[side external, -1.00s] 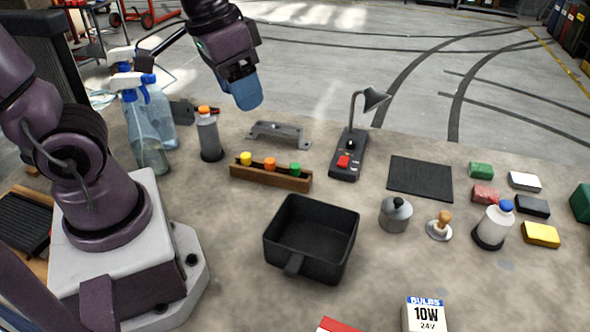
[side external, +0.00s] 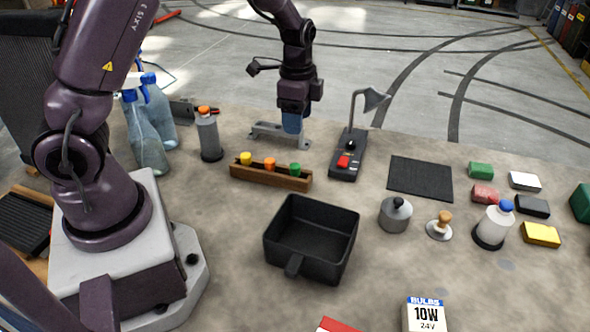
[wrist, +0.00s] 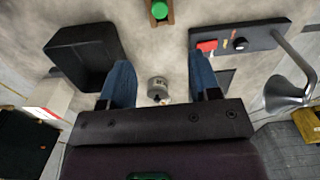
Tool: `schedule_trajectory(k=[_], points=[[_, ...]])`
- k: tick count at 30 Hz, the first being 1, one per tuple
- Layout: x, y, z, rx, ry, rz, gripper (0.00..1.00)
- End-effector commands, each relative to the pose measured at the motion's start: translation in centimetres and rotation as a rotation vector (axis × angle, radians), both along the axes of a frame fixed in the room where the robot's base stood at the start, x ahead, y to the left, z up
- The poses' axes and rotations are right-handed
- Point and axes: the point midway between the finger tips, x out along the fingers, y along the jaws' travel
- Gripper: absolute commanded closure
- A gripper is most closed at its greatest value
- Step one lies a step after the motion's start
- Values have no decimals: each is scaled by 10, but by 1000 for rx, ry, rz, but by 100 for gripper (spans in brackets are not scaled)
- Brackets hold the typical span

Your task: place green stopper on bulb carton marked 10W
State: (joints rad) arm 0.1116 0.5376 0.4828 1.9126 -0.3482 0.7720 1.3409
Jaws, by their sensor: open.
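The green stopper (side external: 295,169) stands at the right end of a wooden rack (side external: 262,180), beside an orange and a yellow stopper. It also shows at the top of the wrist view (wrist: 160,9). The white and blue bulb carton marked 10W (side external: 424,316) stands at the front edge of the side view, partly cut off. My gripper (side external: 292,122) is above the back of the table, behind the rack and clear of the stopper. In the wrist view its blue fingers (wrist: 160,60) are apart with nothing between them.
A desk lamp (side external: 352,150) with a red button on its base stands right of the rack. A black bin (side external: 320,225) is in front of the rack. A grey bracket (side external: 265,133) lies under my gripper. A grey bottle (side external: 209,137) stands left.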

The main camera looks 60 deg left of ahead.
Motion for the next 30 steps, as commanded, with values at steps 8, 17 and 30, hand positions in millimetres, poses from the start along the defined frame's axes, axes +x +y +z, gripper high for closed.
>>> schedule_trajectory(k=[8,17,30], points=[[-2,0,-43,0,7,-22,43],[-1,0,-77,-1,2,-22,43],[-4,5,-128,0,3,-21,43]])
